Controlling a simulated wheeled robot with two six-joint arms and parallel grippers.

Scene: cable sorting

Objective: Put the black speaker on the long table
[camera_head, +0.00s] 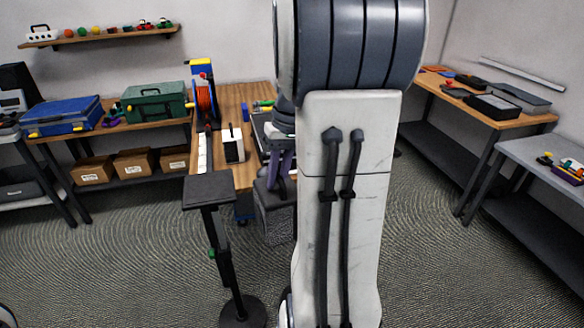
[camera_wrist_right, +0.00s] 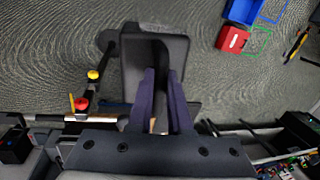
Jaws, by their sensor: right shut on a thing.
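The black speaker (camera_head: 274,214) is a dark box with a grainy front, hanging in front of the middle wooden table, below its top. In the right wrist view the speaker (camera_wrist_right: 133,66) lies between and beyond the purple fingers. My right gripper (camera_head: 281,178) is shut on it from above; its fingers also show in the wrist view (camera_wrist_right: 163,88). A wooden table (camera_head: 233,108) stands behind the speaker; I cannot tell for sure whether it is the long table. My own pale arm link hides much of the middle. My left gripper is not in view.
A black stand (camera_head: 208,191) with a flat, empty top stands just left of the speaker. The middle table holds a cable reel (camera_head: 205,103) and other items. Side tables stand at left and right (camera_head: 490,108). A red box (camera_wrist_right: 233,39) shows in the wrist view.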

